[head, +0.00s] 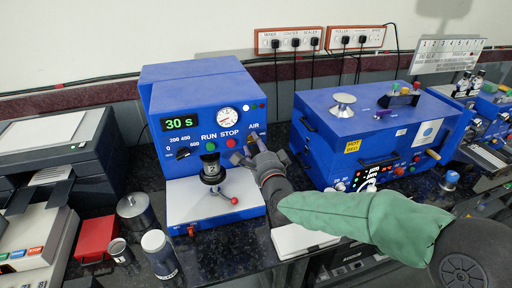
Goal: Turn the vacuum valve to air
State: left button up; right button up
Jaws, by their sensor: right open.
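The blue vacuum machine (206,90) stands on the dark bench in the head view, with a green "30 s" display (180,122), a round gauge (229,118) and RUN and STOP buttons. The word AIR (254,127) is on its front panel at the right. My right gripper (247,149) is at the panel just below that word, its arm in a green sleeve coming from the right. Its jaws are open. It largely hides the vacuum valve, so I cannot tell the valve's position or whether the fingers touch it. My left gripper is not in view.
A second blue machine (322,113) stands to the right, a dark printer-like device (52,150) to the left. A red box (96,238), a metal weight (136,213) and a white-capped jar (158,254) stand left of the vacuum machine. A white pad (300,241) lies under my right arm.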

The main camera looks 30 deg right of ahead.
grip_shut()
jog(key=shift+n, duration=0.3)
jog(key=n, duration=1.7)
jog(key=shift+d+r, duration=0.15)
jog(key=shift+r, duration=0.05)
jog(key=shift+n, duration=0.3)
dwell(0.4)
